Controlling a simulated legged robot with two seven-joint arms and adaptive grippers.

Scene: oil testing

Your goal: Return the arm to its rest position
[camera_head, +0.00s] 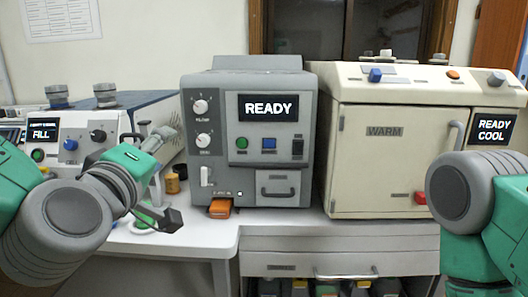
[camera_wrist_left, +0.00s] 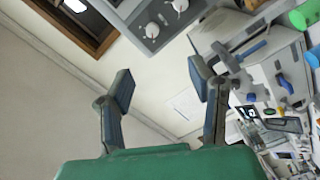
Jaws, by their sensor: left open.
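My left arm comes in from the left in the head view, green and grey. Its left gripper (camera_head: 163,178) is held in front of the counter, between the left machine and the middle grey machine. In the left wrist view the gripper's two fingers (camera_wrist_left: 161,86) are spread wide with nothing between them. My right arm shows only as a grey joint and green links at the right edge of the head view. Its gripper is outside the frame.
A grey machine (camera_head: 225,120) reading READY stands mid-counter, with an orange object (camera_head: 220,208) at its foot. A cream WARM cabinet (camera_head: 385,165) stands to its right. A FILL machine (camera_head: 75,135) and a small brown jar (camera_head: 172,183) are to the left. The white counter front (camera_head: 330,229) is clear.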

